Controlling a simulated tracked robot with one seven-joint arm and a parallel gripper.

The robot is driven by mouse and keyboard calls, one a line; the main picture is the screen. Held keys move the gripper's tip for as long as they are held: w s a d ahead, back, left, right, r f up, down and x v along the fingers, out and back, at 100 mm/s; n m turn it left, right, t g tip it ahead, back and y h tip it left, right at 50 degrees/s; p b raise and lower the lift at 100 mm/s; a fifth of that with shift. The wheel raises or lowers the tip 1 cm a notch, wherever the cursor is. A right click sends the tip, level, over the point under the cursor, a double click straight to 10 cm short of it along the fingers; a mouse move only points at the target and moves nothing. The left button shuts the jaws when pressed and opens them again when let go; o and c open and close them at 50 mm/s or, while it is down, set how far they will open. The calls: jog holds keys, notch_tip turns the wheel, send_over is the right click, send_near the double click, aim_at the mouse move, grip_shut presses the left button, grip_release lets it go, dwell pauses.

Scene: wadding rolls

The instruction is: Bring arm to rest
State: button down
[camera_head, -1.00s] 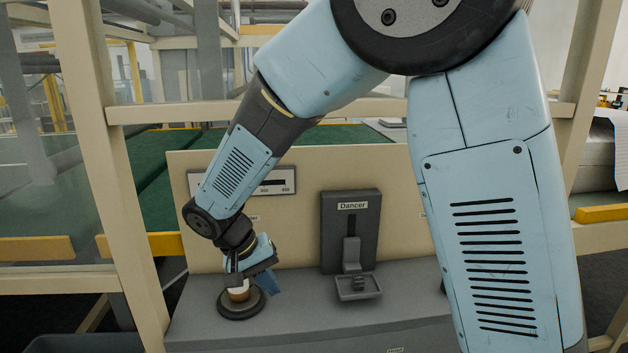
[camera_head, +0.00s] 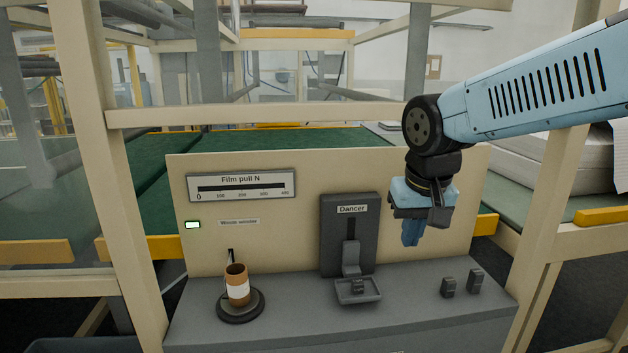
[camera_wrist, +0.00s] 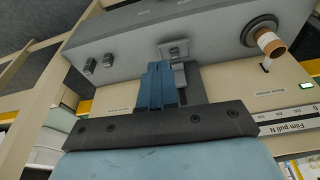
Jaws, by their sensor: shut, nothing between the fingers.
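My gripper (camera_head: 411,232) hangs at the right of the "Dancer" block in the head view, in front of the beige panel, with its blue fingers pointing down. It is shut and empty. In the wrist view the blue fingers (camera_wrist: 162,85) lie together with nothing between them. My arm reaches in from the right edge of the head view. A brown roll with a white band (camera_head: 237,286) stands upright on a round dark base (camera_head: 241,306) on the grey bench, well left of the gripper. The roll also shows in the wrist view (camera_wrist: 270,43).
The dark "Dancer" block (camera_head: 350,234) with a small tray (camera_head: 358,290) stands left of my gripper. Two small dark switches (camera_head: 461,284) sit on the bench (camera_head: 330,325) below right. A "Film pull N" gauge (camera_head: 241,186) is on the panel. Beige frame posts (camera_head: 110,160) flank the bench.

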jog(key=s+d+r+t, duration=0.2)
jog(key=s+d, duration=0.4)
jog(key=s, duration=0.1)
jog(key=shift+s+d+r+m+t, duration=0.15)
jog(key=shift+d+r+m+t, duration=0.05)
jog(key=shift+d+m+t, duration=0.1)
dwell(0.6)
